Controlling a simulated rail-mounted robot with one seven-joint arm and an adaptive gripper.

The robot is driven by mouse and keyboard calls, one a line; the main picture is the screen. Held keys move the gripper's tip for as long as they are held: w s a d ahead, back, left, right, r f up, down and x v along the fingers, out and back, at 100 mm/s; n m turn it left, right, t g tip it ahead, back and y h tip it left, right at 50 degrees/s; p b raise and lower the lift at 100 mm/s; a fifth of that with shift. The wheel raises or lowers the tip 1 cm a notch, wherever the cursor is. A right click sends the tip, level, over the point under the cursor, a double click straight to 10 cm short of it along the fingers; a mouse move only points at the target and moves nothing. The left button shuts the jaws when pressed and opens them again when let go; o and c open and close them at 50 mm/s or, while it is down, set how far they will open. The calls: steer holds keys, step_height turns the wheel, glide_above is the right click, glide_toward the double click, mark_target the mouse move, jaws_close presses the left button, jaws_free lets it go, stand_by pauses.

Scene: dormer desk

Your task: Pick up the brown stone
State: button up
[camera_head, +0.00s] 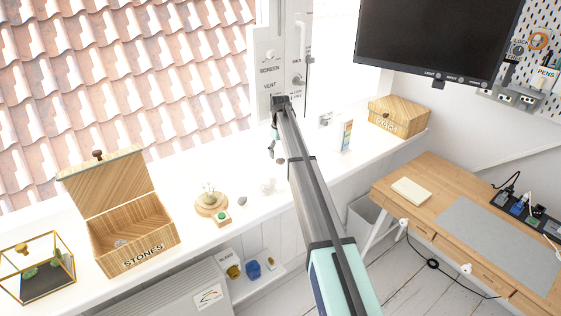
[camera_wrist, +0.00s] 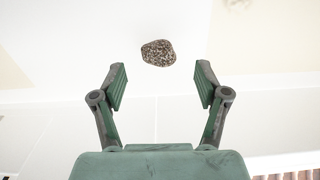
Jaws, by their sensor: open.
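The brown stone (camera_wrist: 158,52) is speckled and rounded. In the wrist view it lies on a white surface, just beyond the fingertips and roughly centred between them. My gripper (camera_wrist: 160,78) is open and empty, with one finger on each side of the gap. In the head view my gripper (camera_head: 273,146) is over the white windowsill, partly hidden by my arm. A small brownish spot (camera_head: 280,161) just below it there looks like the same stone.
On the sill are an open wooden STONES box (camera_head: 138,258), a glass case (camera_head: 38,291), a plant on a round wooden base (camera_head: 211,207), a grey stone (camera_head: 242,201) and a pale object (camera_head: 267,186). A small carton (camera_head: 346,135) and closed wooden box (camera_head: 398,118) stand right of my arm.

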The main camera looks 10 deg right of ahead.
mark_target(280, 158)
steer(key=shift+f+p, duration=0.65)
steer(key=shift+f, duration=1.35)
steer(key=c, duration=1.3)
steer(key=shift+o, duration=0.3)
